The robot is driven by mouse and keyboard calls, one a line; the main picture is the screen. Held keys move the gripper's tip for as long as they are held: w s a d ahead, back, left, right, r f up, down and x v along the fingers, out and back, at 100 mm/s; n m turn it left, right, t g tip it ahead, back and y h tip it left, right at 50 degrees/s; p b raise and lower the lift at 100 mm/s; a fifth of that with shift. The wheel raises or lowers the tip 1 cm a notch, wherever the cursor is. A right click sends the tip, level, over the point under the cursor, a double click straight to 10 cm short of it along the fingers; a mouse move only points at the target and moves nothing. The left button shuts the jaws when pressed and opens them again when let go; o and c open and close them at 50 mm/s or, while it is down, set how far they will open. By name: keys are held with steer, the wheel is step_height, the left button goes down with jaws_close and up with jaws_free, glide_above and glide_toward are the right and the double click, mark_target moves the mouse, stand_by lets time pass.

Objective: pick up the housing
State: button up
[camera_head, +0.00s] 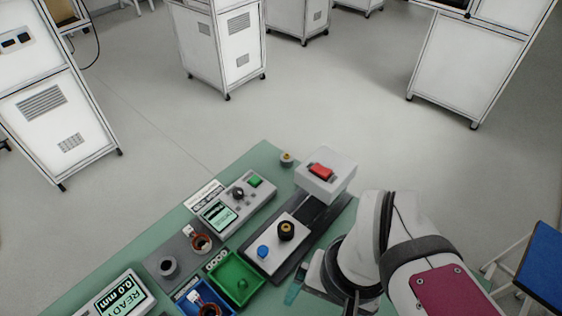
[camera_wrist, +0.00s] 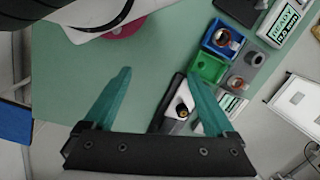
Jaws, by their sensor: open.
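A grey hollow cylinder (camera_head: 168,266), which looks like the housing, stands upright on a dark grey pad (camera_head: 152,262) at the left of the bench. It also shows at the right of the wrist view (camera_wrist: 257,60). A copper-wound stator (camera_head: 201,243) sits on the same pad. My gripper (camera_wrist: 158,75) is open, with nothing between its two teal fingers. In the head view only part of it (camera_head: 292,293) shows beside the fixture, well to the right of the cylinder and apart from it.
A green bin (camera_head: 262,280) and a blue bin (camera_head: 188,292) with a copper-wound part lie between my gripper and the pad. A fixture (camera_head: 262,247) with a black-and-yellow post (camera_head: 286,231), a red-button box (camera_head: 340,178) and two display units stand around them.

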steer(key=w+r+n, duration=0.1)
steer(key=w+n, duration=0.7)
steer(key=n+h, duration=0.2)
steer(key=n, duration=1.3)
glide_above(286, 227)
steer(key=s, duration=0.1)
step_height(286, 227, down, 4)
steer(key=f, duration=1)
steer(key=w+f, duration=0.1)
steer(key=f, duration=0.4)
steer(key=shift+f, duration=0.25)
jaws_close()
